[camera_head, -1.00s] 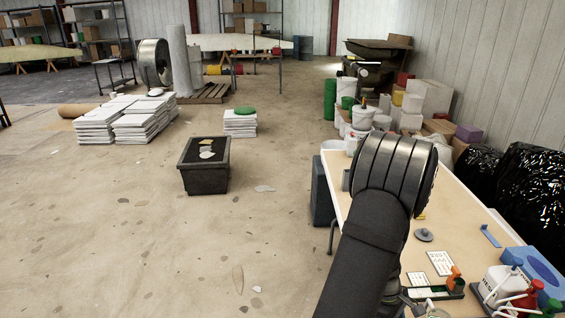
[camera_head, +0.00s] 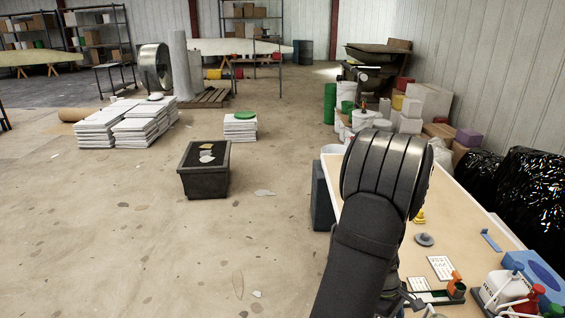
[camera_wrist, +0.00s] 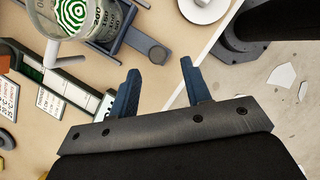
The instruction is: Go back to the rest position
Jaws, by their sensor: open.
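My gripper (camera_wrist: 160,92) shows in the wrist view with its two blue fingers spread apart and nothing between them. The fingers point over the tan table top near the table's edge. In the head view my arm reaches over the left side of the table (camera_head: 380,240), and the fingers are not clearly visible there. In the wrist view a clear cup (camera_wrist: 88,12) with a green and white ringed pattern and printed markings stands beyond the left finger, apart from it.
On the table are a grey knob-like disc (camera_head: 424,239), a yellow piece (camera_head: 419,217), a white card (camera_head: 440,266), a white jug (camera_head: 507,288) and a blue block (camera_head: 535,272). A black bin (camera_head: 204,180) stands on the floor. The floor left of the table is open.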

